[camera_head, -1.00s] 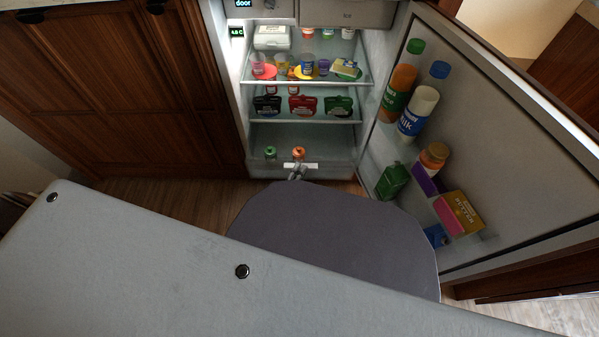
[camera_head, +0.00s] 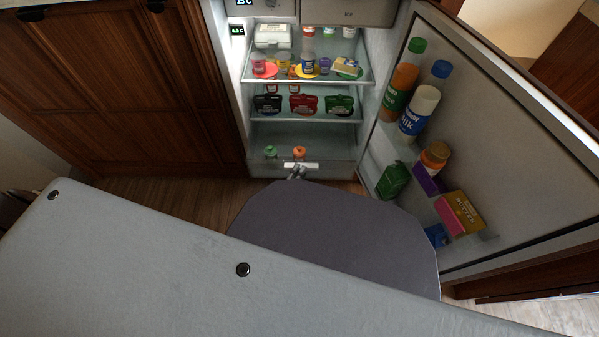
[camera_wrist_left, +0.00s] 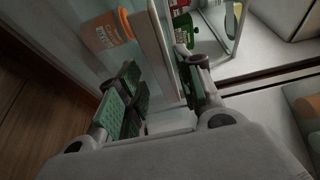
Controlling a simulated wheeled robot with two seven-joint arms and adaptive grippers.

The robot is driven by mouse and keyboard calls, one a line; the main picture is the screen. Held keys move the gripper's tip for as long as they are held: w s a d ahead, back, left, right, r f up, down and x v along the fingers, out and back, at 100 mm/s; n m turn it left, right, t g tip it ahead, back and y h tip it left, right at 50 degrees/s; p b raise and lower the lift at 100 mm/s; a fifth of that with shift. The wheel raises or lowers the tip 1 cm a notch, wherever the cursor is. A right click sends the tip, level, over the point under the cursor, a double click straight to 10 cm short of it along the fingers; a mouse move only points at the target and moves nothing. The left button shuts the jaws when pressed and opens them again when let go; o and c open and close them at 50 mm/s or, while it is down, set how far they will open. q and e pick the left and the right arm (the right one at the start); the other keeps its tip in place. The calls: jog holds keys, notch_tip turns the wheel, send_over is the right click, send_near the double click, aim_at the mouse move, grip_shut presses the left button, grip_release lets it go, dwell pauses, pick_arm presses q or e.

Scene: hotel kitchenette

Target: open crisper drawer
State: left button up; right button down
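The crisper drawer (camera_head: 262,168) is the clear bin at the bottom of the open fridge, with a pale handle (camera_head: 312,165) on its front. It looks shut or nearly so. A green-topped item (camera_head: 270,152) and an orange-topped item (camera_head: 299,152) show in or behind it. My left gripper (camera_head: 297,172) is at the handle. In the left wrist view its green-padded fingers (camera_wrist_left: 160,88) stand apart, with a pale bar or panel edge (camera_wrist_left: 150,45) between them. I cannot tell whether they touch it. My right gripper is out of view.
The fridge door (camera_head: 500,150) stands wide open on the right, with bottles and boxes on its racks. Fridge shelves (camera_head: 310,82) above the drawer hold tubs and cartons. Brown cabinets (camera_head: 130,90) stand at the left. My own grey body fills the foreground.

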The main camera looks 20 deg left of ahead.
pick_arm(q)
jog(key=s, duration=0.6)
jog(key=shift+s+a, duration=0.25)
jog(key=shift+a, duration=0.15)
jog(key=shift+f, duration=0.1)
dwell(0.5)
